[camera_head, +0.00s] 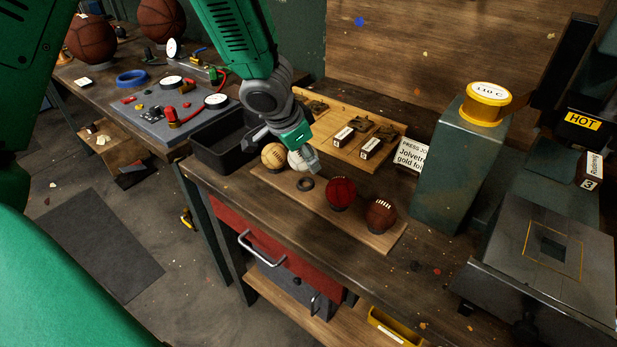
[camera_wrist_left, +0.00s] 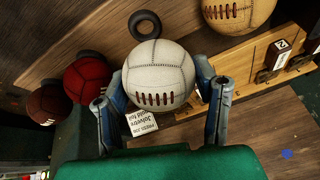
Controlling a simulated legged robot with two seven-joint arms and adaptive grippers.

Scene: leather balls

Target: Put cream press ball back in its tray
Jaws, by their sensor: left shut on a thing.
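The cream ball (camera_head: 299,160), pale with dark laces, is between the fingers of my left gripper (camera_head: 302,157), which is shut on it. In the left wrist view the cream ball (camera_wrist_left: 158,76) fills the space between the two blue-grey fingers (camera_wrist_left: 160,92). It is behind an empty dark ring (camera_head: 305,184) on the wooden ball board (camera_head: 330,217); the ring also shows in the wrist view (camera_wrist_left: 145,24). I cannot tell whether the ball touches the board. A black open tray (camera_head: 220,150) stands to the left. My right gripper is not in view.
A tan ball (camera_head: 273,155) sits close left of the held ball. A red ball (camera_head: 341,192) and a brown ball (camera_head: 380,215) sit to the right. Behind is a wooden board (camera_head: 345,130) with small labelled blocks. A green-grey pillar (camera_head: 458,165) stands right.

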